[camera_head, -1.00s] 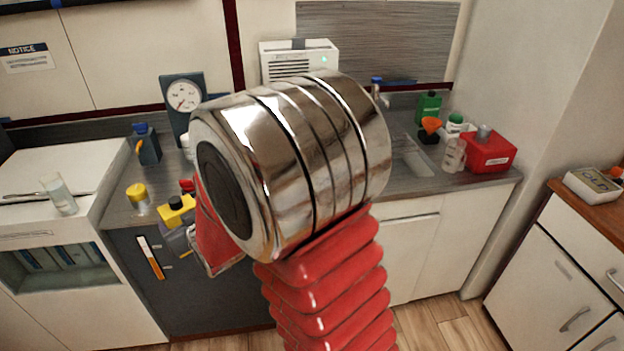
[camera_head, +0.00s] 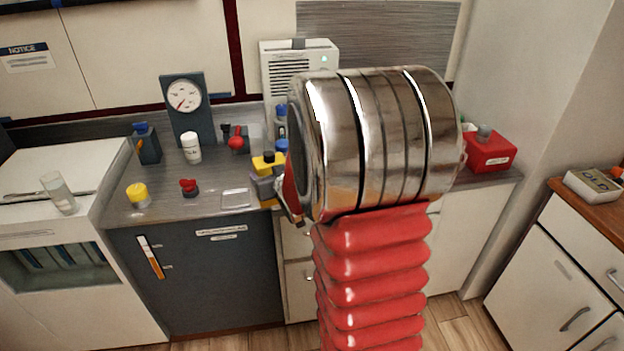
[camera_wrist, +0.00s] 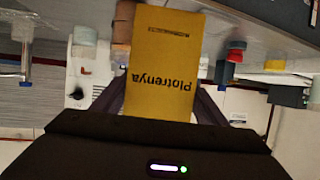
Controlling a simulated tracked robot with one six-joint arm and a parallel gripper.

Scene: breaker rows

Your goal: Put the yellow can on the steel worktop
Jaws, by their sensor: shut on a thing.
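The yellow can (camera_wrist: 162,62), a flat-faced yellow container with dark lettering, is between the dark fingers of my gripper (camera_wrist: 160,105) in the wrist view. My gripper is shut on it. My gripper's tip (camera_head: 286,200) is partly hidden there behind my arm. The steel worktop (camera_head: 214,174) is the grey counter behind and below the can. I cannot tell whether the can touches it.
A yellow-lidded jar (camera_head: 138,194), a red-topped item (camera_head: 189,187), a white bottle (camera_head: 191,148), a dial gauge (camera_head: 186,105) and a clear square dish (camera_head: 236,198) stand on the worktop. A red box (camera_head: 490,152) is at the right. Bare worktop shows between the small items.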

